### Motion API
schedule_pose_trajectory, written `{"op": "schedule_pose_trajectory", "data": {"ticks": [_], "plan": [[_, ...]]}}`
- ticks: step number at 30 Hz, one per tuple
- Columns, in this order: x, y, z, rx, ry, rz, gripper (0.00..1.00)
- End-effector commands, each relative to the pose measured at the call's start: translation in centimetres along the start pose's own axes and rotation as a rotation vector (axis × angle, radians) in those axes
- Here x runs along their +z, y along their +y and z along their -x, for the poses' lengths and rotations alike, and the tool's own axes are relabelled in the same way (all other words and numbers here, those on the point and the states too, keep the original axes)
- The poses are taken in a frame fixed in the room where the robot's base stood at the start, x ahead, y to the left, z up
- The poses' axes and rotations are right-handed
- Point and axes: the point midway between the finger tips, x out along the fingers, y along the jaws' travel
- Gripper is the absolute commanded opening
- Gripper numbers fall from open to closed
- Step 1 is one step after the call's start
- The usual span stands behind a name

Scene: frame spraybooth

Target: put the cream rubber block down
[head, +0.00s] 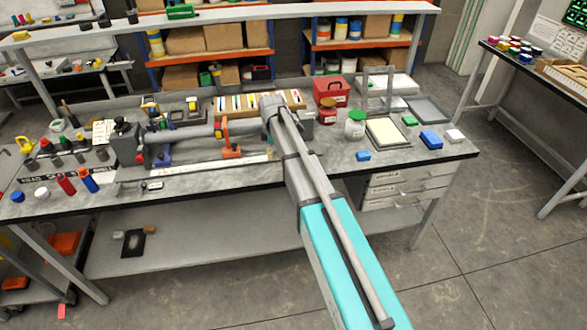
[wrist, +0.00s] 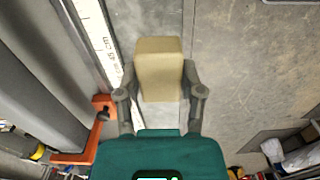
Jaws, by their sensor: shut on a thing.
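In the wrist view my gripper (wrist: 159,82) is shut on the cream rubber block (wrist: 159,68). One dark finger presses on each side of it, and the block sticks out past the fingertips. Grey surface shows around the block; I cannot tell whether the block touches it or hangs above it. In the head view my arm reaches over the workbench (head: 330,165), and I cannot clearly make out the gripper's fingers or the block there.
A white ruler (wrist: 95,30) lies left of the block, with an orange clamp (wrist: 102,108) near its lower end. Spray cans, bottles and tools crowd the bench's left. A red box (head: 331,91), a green-lidded jar (head: 355,125) and a blue block (head: 431,139) stand right.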

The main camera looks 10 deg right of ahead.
Motion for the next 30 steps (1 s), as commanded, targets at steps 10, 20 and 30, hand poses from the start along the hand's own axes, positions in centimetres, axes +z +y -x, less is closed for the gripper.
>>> {"op": "schedule_pose_trajectory", "data": {"ticks": [10, 20, 30], "plan": [[3.7, -8.6, 2.8, 0.0, 0.0, 0.02, 0.12], [5.0, -11.5, 3.5, 0.0, 0.0, 0.032, 0.12], [5.0, -11.3, 3.4, 0.0, 0.0, 0.031, 0.12]]}}
